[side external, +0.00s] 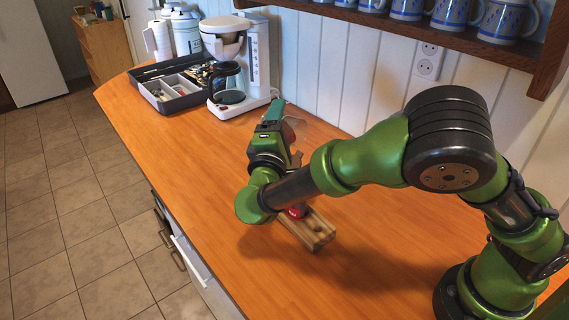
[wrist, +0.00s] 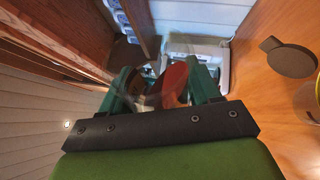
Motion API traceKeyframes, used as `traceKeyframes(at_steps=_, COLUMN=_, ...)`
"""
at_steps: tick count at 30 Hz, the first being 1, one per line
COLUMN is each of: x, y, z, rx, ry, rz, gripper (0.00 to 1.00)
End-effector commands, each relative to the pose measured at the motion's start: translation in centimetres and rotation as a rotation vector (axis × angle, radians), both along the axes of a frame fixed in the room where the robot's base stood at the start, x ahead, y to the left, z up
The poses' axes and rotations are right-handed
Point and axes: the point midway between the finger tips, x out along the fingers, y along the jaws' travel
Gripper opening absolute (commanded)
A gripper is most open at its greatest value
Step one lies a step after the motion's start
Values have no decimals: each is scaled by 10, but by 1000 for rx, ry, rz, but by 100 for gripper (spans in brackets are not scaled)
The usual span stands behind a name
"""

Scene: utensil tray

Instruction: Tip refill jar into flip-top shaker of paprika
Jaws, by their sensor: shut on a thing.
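My gripper (side external: 277,112) is raised above the counter with its teal fingers pointing toward the coffee maker. In the wrist view, the fingers (wrist: 165,86) are shut on a clear jar (wrist: 150,92) with a dark red mass or disc (wrist: 175,82) on its right side. The jar shows only as a faint clear shape (side external: 292,128) beside the fingers in the side view; its exact tilt is hard to tell. Below my wrist, a red item (side external: 297,211), perhaps the paprika shaker, sits at a wooden block; my arm hides most of it.
The wooden block (side external: 314,233) with round hollows stands on the counter (side external: 190,145). A coffee maker (side external: 236,70) and utensil tray (side external: 171,101) stand beyond. A dark flat round piece (wrist: 289,59) lies on the counter. A mug shelf (side external: 500,52) overhangs the back; the front counter is clear.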

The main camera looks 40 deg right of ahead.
Motion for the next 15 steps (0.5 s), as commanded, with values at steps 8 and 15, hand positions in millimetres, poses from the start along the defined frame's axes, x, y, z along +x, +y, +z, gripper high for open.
traceKeyframes(at_steps=8, x=5, y=1, z=-9, rx=-44, ry=167, rz=0, gripper=25)
traceKeyframes(at_steps=15, x=6, y=1, z=-15, rx=-67, ry=266, rz=0, gripper=25)
